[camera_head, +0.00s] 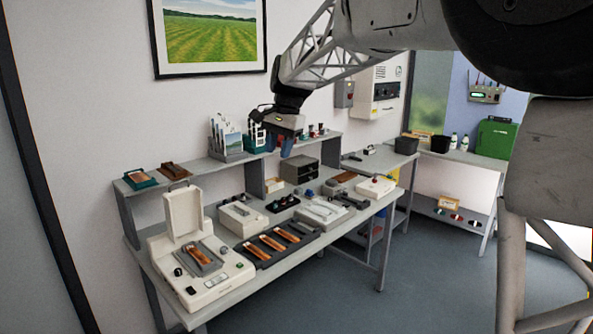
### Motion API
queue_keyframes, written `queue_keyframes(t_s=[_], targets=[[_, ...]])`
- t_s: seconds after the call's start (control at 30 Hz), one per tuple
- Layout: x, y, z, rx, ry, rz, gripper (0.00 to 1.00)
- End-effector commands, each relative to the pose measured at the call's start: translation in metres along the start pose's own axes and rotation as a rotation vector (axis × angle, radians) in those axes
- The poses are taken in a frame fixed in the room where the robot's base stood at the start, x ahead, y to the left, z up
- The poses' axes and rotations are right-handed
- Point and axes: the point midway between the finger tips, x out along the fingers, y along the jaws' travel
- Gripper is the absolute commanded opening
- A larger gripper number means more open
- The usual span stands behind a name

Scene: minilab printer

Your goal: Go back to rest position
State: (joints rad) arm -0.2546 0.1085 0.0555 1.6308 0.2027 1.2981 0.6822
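My gripper (280,146) hangs at the end of my arm, in the upper middle of the view, above the back part of the workbench. A dark tray with an orange-brown strip (202,257) lies in this machine.
A black rack (262,258) with several orange-brown strips lies on the bench. White devices (241,218) stand behind it. A raised shelf (195,167) runs along the wall and holds small items. A second table (473,158) with a green case (495,138) stands at the back right. The grey floor is clear.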

Motion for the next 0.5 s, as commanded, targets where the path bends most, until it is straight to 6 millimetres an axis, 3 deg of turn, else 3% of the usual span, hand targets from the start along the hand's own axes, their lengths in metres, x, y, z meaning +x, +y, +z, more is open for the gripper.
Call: queue_keyframes(t_s=[0.5], targets=[[-0.004, 0.131, 0.060, -0.117, 0.087, 0.016, 0.35]])
